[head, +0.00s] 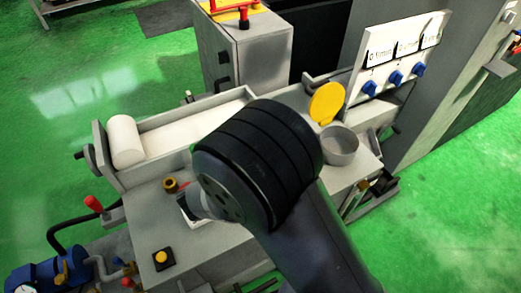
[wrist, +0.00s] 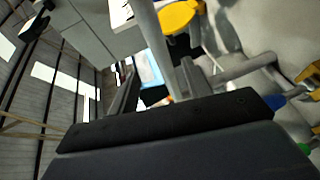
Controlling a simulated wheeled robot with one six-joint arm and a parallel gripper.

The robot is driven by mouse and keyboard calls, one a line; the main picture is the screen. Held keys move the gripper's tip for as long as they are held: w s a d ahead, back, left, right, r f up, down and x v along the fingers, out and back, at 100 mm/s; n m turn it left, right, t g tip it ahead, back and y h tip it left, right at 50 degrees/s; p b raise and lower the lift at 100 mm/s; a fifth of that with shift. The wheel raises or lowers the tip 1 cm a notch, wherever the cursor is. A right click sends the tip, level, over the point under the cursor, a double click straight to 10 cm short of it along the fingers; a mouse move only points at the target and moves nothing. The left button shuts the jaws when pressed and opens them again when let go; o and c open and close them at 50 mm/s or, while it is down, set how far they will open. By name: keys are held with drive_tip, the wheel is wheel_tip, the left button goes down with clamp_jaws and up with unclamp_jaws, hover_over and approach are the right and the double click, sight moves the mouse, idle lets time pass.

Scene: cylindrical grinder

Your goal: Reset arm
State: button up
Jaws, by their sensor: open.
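My arm's dark rounded joint fills the middle of the head view and hides my gripper there. In the wrist view, my gripper (wrist: 157,78) shows as two dark fingers set apart above a wide black bar. I see nothing held between them. The grey grinder (head: 222,240) lies under and around my arm in the head view. A white cylinder (head: 124,141) sits at the left end of its long trough. A yellow round lid (head: 326,103) stands raised by a grey cup (head: 340,146); a yellow disc also shows in the wrist view (wrist: 178,17).
A panel with several blue knobs (head: 396,77) stands at the back right. A red-handled lever (head: 94,204), a yellow button (head: 161,257) and a blue motor (head: 47,277) are at the left front. Green floor (head: 60,95) is open at the left.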

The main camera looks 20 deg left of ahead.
drive_tip(key=p+x, duration=0.1)
drive_tip(key=x, duration=1)
drive_tip(key=shift+p, duration=0.35)
drive_tip(key=shift+d+b, duration=0.1)
drive_tip(key=shift+b, duration=0.2)
drive_tip(key=shift+s+a+r, duration=0.1)
drive_tip(key=shift+s+a, duration=0.2)
drive_tip(key=shift+s, duration=0.15)
drive_tip(key=b+v, duration=0.1)
drive_tip(key=v, duration=0.9)
drive_tip(key=w+d+f+y, duration=0.1)
drive_tip(key=w+d, duration=0.3)
drive_tip(key=w, duration=0.7)
drive_tip(key=shift+f+n, duration=0.4)
drive_tip(key=shift+f, duration=0.1)
